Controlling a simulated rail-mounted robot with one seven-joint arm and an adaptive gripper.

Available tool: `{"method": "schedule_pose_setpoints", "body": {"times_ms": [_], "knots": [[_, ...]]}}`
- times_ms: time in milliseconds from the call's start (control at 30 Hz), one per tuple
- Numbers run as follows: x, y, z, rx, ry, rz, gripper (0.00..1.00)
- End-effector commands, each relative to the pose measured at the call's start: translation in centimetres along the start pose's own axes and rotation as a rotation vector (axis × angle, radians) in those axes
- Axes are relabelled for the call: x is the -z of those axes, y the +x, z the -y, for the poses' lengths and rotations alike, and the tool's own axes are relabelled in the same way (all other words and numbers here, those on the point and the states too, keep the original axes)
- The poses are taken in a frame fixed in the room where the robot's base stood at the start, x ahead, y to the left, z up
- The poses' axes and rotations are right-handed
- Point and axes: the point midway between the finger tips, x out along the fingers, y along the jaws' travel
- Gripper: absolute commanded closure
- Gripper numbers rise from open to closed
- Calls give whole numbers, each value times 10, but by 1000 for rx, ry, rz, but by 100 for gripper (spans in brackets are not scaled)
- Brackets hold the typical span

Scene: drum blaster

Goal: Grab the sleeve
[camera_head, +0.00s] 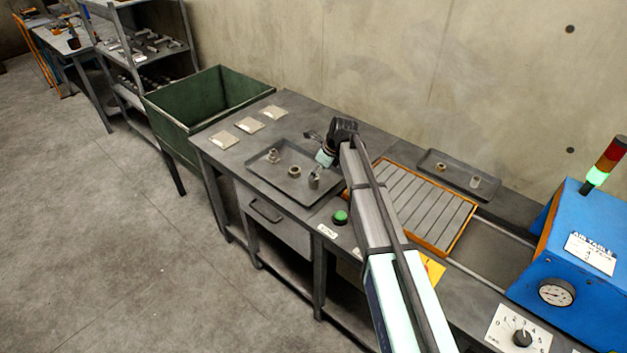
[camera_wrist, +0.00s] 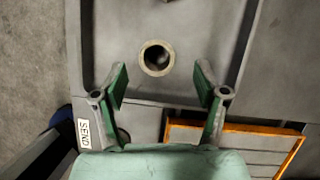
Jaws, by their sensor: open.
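In the wrist view the sleeve (camera_wrist: 147,59) shows end-on as a pale ring with a dark bore. My gripper (camera_wrist: 162,78) is open and its green-padded fingers are spread wide. The ring appears just beyond the fingertips, roughly midway between them and slightly left. Nothing shows held between the fingers. In the head view my gripper (camera_head: 324,158) is above the tray's right side, behind the sleeve; its fingertips are hard to make out.
A green button (camera_head: 341,217) and an orange-framed slatted panel (camera_head: 410,205) lie nearby. A second tray (camera_head: 458,174) with small parts sits behind. A green bin (camera_head: 205,105) stands left.

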Motion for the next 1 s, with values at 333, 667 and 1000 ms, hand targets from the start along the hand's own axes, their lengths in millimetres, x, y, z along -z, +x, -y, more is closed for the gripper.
{"method": "schedule_pose_setpoints", "body": {"times_ms": [333,667,1000], "knots": [[0,24,-3,-2,0,-1,28],[2,52,-3,0,0,0,28],[2,52,-4,0,0,0,99]]}}
